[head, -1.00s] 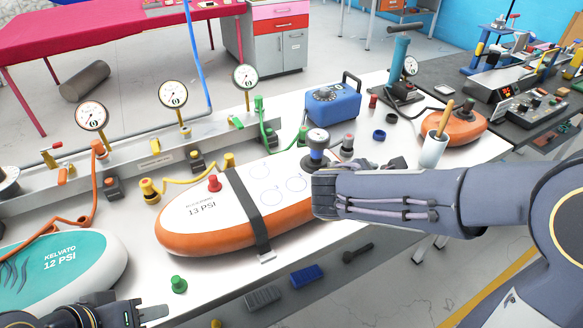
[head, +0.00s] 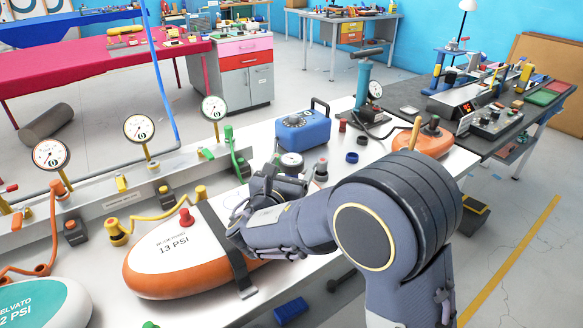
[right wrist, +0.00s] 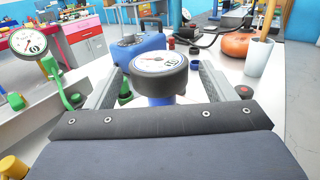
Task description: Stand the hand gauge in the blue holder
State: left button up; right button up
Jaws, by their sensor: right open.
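The hand gauge (head: 291,161), a round white dial with a black rim, stands upright at the far end of the orange and white board. It also shows in the right wrist view (right wrist: 159,66), with a blue part (right wrist: 161,101) under its dial. I cannot tell whether that part is its own body or the holder. My right gripper (head: 281,180) is open, its two fingers apart on either side of the gauge. A small blue ring-shaped piece (head: 351,157) lies on the white bench beyond. My left gripper is out of view.
An orange float (head: 424,142) is farther right. A rail with dial gauges (head: 139,128) and hoses runs along the left.

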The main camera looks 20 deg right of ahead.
jog(key=shift+x, duration=0.9)
jog(key=shift+c, duration=0.3)
jog(key=c, duration=1)
jog(key=shift+c, duration=0.3)
jog(key=shift+r, duration=0.15)
